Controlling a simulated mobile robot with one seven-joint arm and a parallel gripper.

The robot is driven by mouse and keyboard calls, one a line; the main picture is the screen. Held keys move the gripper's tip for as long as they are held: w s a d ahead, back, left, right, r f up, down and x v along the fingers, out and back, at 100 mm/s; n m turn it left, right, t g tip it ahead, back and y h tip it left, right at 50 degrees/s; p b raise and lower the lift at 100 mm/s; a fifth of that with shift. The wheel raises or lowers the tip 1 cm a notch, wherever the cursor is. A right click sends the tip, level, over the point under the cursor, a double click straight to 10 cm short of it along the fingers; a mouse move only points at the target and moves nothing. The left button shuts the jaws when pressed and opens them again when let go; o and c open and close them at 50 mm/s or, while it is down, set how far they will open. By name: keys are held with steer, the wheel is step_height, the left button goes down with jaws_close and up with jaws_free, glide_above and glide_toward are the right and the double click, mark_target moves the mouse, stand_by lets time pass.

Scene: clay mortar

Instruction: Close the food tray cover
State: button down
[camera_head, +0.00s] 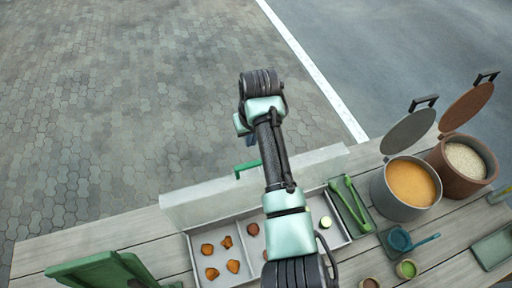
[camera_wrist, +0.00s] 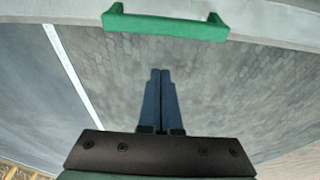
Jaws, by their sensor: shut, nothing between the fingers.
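The food tray (camera_head: 190,248) is a pale box on the wooden table, with several orange-brown pieces in its left compartment. Its pale grey cover (camera_head: 198,201) stands raised along the tray's far edge, so the tray is open. A green handle (camera_head: 246,167) sits on the cover's top edge; it also shows at the top of the wrist view (camera_wrist: 165,24). My arm crosses over the tray and hides part of it and of the cover. My gripper (camera_wrist: 160,72) is shut and empty, beyond the cover, with its fingertips apart from the handle. In the head view the fingers are mostly hidden.
Green tongs (camera_head: 350,203) lie on a small tray to the right. A grey pot (camera_head: 394,207) and a brown pot (camera_head: 440,166) stand with lids raised. A green object (camera_head: 100,270) is at the lower left. Beyond the table is open paving.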

steer(key=s+p, duration=0.1)
steer(key=s, duration=0.1)
steer(key=s+d+p, duration=0.1)
steer(key=p, duration=0.1)
steer(key=shift+s+d+f, duration=0.1)
steer(key=shift+s+f, duration=0.1)
steer(key=shift+s, duration=0.15)
